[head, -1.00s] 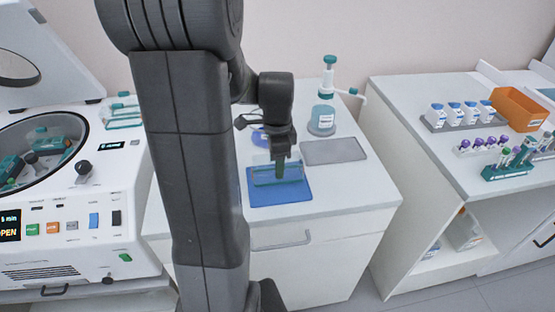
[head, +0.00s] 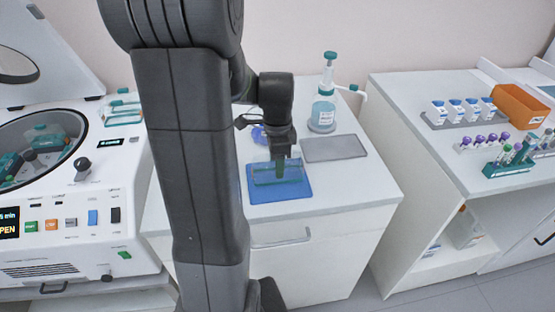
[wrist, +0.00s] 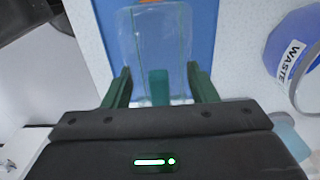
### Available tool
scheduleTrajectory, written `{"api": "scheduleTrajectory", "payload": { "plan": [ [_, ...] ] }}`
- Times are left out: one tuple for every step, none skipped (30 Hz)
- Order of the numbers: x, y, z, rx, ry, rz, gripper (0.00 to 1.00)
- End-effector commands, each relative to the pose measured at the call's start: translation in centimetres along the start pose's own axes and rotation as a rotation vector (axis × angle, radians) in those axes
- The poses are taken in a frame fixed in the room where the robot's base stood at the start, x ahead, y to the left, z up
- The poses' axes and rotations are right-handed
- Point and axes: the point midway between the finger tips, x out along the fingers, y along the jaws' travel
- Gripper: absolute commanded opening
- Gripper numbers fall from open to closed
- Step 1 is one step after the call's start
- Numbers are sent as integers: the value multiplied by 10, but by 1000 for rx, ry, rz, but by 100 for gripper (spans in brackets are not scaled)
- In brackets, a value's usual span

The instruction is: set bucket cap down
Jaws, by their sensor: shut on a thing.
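The bucket cap (head: 262,176) is a clear, see-through box shape with a teal knob (wrist: 158,85). It is over the blue mat (head: 290,194) on the middle bench. My gripper (head: 279,172) points down at it from above, with green fingers. In the wrist view my gripper (wrist: 160,88) has a finger on each side of the knob and is shut on the cap. The clear cap (wrist: 158,45) extends above the knob there, over the blue mat. I cannot tell whether the cap touches the mat.
A grey tray (head: 335,148) and a pump bottle (head: 322,112) stand right of and behind the mat. A blue waste container (wrist: 292,48) is close beside my gripper. An open centrifuge (head: 70,195) is at left. Tube racks (head: 507,165) stand on the right bench.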

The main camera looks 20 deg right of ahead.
Motion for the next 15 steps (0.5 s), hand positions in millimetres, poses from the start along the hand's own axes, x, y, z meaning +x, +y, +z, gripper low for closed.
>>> {"api": "scheduleTrajectory", "payload": {
  "plan": [
    [2, 0, 0, 0, 0, 0, 30],
    [2, 0, 0, 0, 0, 0, 30],
    [2, 0, 0, 0, 0, 0, 30],
    [3, 0, 0, 0, 0, 0, 30],
    [2, 0, 0, 0, 0, 0, 30],
    [2, 0, 0, 0, 0, 0, 30],
    [2, 0, 0, 0, 0, 0, 30],
    [2, 0, 0, 0, 0, 0, 30],
    [2, 0, 0, 0, 0, 0, 30],
    [2, 0, 0, 0, 0, 0, 30],
    [3, 0, 0, 0, 0, 0, 30],
    [3, 0, 0, 0, 0, 0, 30],
    [4, 0, 0, 0, 0, 0, 30],
    [4, 0, 0, 0, 0, 0, 30],
    [6, 0, 0, 0, 0, 1, 30]
  ]
}}
